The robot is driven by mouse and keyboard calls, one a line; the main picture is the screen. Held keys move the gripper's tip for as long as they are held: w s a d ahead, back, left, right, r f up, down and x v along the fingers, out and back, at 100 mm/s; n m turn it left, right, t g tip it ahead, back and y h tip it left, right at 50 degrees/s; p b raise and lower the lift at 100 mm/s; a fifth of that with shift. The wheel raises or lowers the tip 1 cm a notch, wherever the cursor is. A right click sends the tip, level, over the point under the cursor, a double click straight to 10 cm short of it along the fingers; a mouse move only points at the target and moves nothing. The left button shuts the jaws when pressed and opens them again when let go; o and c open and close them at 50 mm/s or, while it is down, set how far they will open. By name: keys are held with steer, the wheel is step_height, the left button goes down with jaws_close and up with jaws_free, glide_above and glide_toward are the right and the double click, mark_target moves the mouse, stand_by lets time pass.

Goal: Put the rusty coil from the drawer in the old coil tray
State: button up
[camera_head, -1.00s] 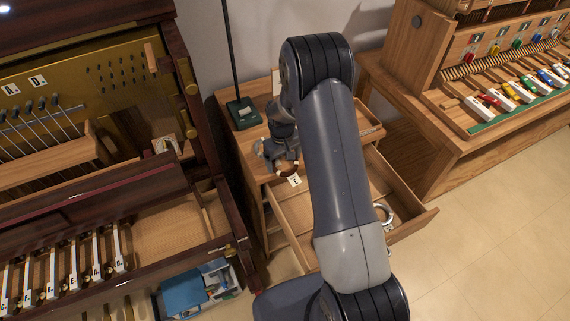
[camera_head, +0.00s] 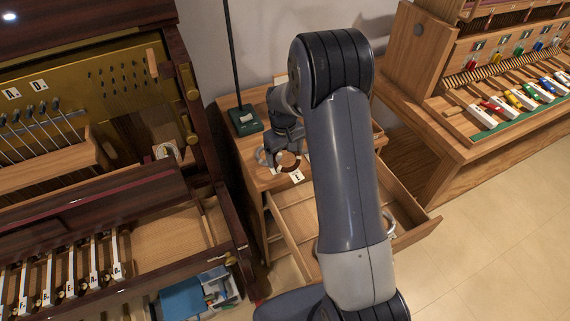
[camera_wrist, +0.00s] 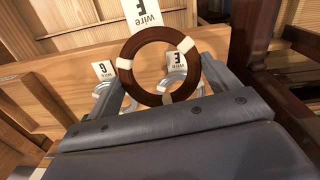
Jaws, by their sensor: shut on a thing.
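The rusty coil is a brown ring with white ties (camera_wrist: 126,72). My gripper (camera_wrist: 160,72) is shut on it, with one finger at each side of the ring in the wrist view. In the head view the coil (camera_head: 289,164) is held over the front edge of the small wooden cabinet top. The drawer (camera_head: 408,226) below is pulled open, with a silver coil (camera_head: 390,228) inside, partly hidden by my arm. I cannot make out the old coil tray for certain.
Silver coils (camera_wrist: 173,78) and wire labels E (camera_wrist: 181,50), F (camera_wrist: 148,12) and G (camera_wrist: 103,69) show beyond the held coil. A green-based lamp (camera_head: 244,120) stands on the cabinet.

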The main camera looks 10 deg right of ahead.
steer(key=s+f+m, duration=0.2)
steer(key=s+m, duration=0.2)
steer(key=s, duration=0.4)
steer(key=w+r+n, duration=0.4)
steer(key=w+r, duration=0.2)
steer(key=w, duration=0.2)
step_height(320, 180, down, 9)
steer(key=shift+r+p, duration=0.1)
steer(key=shift+p, duration=0.55)
steer(key=shift+f, duration=0.45)
steer(key=shift+f, duration=0.1)
